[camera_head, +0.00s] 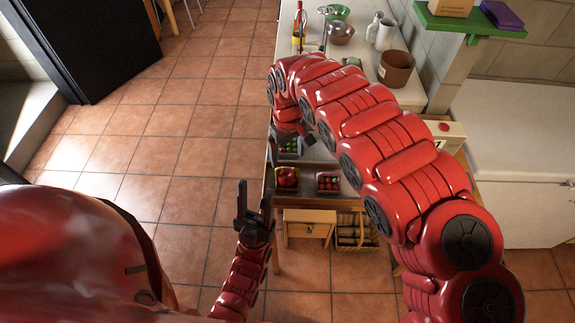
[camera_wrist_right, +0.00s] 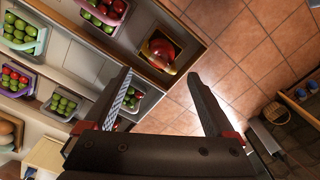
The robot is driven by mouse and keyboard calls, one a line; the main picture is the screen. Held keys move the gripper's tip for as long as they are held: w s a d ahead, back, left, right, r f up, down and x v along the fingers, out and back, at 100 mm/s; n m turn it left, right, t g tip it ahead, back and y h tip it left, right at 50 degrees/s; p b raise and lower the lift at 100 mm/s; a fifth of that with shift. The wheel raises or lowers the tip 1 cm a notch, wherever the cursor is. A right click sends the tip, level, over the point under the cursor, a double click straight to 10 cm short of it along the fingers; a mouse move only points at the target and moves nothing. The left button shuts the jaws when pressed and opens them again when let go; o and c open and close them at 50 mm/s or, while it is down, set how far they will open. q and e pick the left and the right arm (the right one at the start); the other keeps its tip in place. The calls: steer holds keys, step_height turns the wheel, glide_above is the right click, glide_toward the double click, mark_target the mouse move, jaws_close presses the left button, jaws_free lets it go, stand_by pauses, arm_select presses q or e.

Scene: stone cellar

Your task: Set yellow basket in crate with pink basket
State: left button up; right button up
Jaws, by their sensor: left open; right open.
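The yellow basket (camera_wrist_right: 178,66) holds something red and sits in a wood-edged compartment near the top centre of the right wrist view. In the head view it seems to be the red-filled basket (camera_head: 287,178). A pink-rimmed basket (camera_wrist_right: 91,18) with red and green fruit is to its upper left; it seems to be the pinkish one (camera_head: 328,183) in the head view. My right gripper (camera_wrist_right: 169,88) is open and empty, its fingertips below the yellow basket and apart from it. My left gripper (camera_head: 254,198) is open and empty, left of the baskets. Which walls belong to the crate is unclear.
Several more fruit baskets stand at the left of the wrist view, one with green fruit (camera_wrist_right: 66,104). A counter in the head view bears a brown pot (camera_head: 396,70) and a metal bowl (camera_head: 341,33). Tiled floor (camera_head: 185,130) lies open at left.

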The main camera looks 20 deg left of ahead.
steer(key=shift+w+r, duration=0.1)
steer(key=shift+r, duration=1.2)
